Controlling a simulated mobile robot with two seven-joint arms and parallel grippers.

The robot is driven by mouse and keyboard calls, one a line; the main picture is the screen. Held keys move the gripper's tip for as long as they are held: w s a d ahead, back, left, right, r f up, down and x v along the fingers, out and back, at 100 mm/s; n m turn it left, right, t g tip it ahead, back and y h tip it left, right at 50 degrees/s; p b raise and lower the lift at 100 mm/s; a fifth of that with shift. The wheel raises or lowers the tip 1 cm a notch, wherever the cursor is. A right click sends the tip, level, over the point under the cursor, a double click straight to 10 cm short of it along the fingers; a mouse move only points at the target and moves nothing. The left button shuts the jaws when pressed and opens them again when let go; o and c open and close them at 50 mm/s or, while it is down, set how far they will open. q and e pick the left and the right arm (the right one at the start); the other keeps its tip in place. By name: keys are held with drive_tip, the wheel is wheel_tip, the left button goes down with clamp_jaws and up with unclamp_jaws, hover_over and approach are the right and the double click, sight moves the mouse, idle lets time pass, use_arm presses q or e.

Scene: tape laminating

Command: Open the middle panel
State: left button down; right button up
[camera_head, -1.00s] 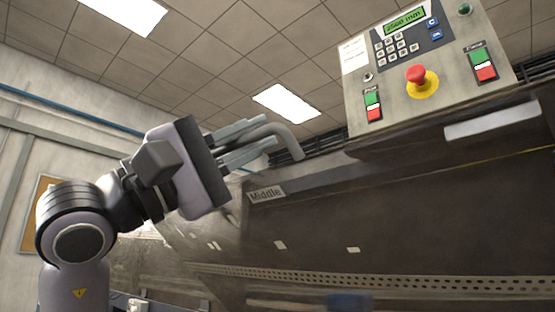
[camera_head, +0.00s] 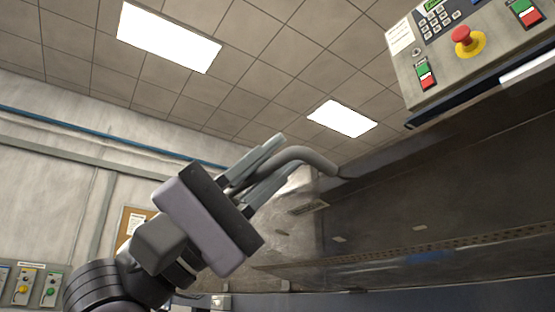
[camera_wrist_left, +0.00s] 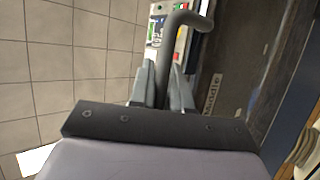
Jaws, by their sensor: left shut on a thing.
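The middle panel (camera_head: 420,185) is a dark, wide machine cover at the right of the head view. Its "Middle" label (camera_head: 308,207) looks strongly foreshortened, and part of the label (camera_wrist_left: 212,92) shows in the left wrist view. A grey bent handle (camera_head: 318,162) comes off the panel's upper left side; its curved end (camera_wrist_left: 190,19) shows at the top of the wrist view. My left gripper (camera_head: 277,163) is shut on the handle, with its two fingers (camera_wrist_left: 164,85) on either side of the bar. My right gripper is out of view.
A control box (camera_head: 465,60) with a red emergency button (camera_head: 462,35) stands above the panel at the upper right. A wall (camera_head: 60,160) with a corkboard (camera_head: 130,222) and switch boxes (camera_head: 35,287) is at the left. The space above the handle is clear.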

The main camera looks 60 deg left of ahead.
sight(253, 180)
use_arm(q)
drive_tip(key=shift+s+f+h, duration=0.2)
drive_tip(key=shift+s+h, duration=0.1)
drive_tip(key=shift+s, duration=0.1)
drive_tip(key=c, duration=1.2)
unclamp_jaws()
drive_tip(key=shift+s, duration=0.2)
drive_tip(key=shift+o, duration=0.2)
drive_tip(key=shift+w, duration=0.15)
drive_tip(key=shift+a+f, duration=0.1)
drive_tip(key=shift+f, duration=0.15)
drive_tip(key=shift+b+v, duration=0.7)
drive_tip(key=shift+v, duration=0.3)
drive_tip(key=shift+s+r+v, duration=0.1)
drive_tip(key=shift+s+v, duration=0.05)
drive_tip(key=shift+v, duration=1)
drive_tip(key=shift+s+r+v, duration=0.1)
drive_tip(key=shift+r+v, duration=0.05)
drive_tip(key=shift+v, duration=1)
